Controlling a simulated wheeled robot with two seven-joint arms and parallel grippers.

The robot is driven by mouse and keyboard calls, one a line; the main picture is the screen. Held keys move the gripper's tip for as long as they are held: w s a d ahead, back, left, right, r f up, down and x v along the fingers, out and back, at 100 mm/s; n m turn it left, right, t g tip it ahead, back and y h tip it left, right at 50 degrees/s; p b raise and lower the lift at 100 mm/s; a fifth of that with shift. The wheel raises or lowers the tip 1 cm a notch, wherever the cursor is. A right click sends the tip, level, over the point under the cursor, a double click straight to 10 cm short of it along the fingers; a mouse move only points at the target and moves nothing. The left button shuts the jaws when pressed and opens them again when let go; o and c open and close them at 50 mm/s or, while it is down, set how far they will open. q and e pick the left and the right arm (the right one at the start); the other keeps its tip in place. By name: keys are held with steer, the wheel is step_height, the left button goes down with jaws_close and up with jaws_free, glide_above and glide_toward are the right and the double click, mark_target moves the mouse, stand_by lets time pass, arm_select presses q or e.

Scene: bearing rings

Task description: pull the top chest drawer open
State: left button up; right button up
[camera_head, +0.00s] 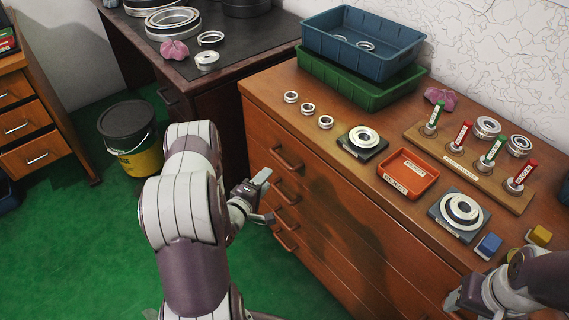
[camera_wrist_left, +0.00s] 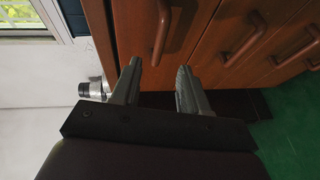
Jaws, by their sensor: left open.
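The wooden chest (camera_head: 330,215) has a column of drawers with brown bar handles on its front. The top drawer's handle (camera_head: 286,160) is uncovered in the head view, and the drawer looks shut. My left gripper (camera_head: 266,196) is open and empty, in front of the chest face. In the left wrist view, the handle nearest the chest top (camera_wrist_left: 162,32) lies just beyond and between the open fingertips (camera_wrist_left: 158,68), with no clear contact. My right gripper (camera_head: 466,294) is partly seen at the lower right above the chest; its fingers are unclear.
On the chest top stand stacked blue and green bins (camera_head: 360,80), an orange tray (camera_head: 408,173), a peg board (camera_head: 470,170) and several bearing rings. A dark bench (camera_head: 220,85) adjoins the chest. A bucket (camera_head: 130,138) stands on green floor, left of my arm.

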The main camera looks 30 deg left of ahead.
mark_target(282, 159)
arm_select(q)
steer(key=w, duration=0.3)
steer(key=w+f+b, duration=0.1)
steer(key=w, duration=0.3)
steer(key=w+f, duration=0.1)
steer(key=w, duration=0.3)
steer(key=shift+c, duration=0.2)
jaws_close()
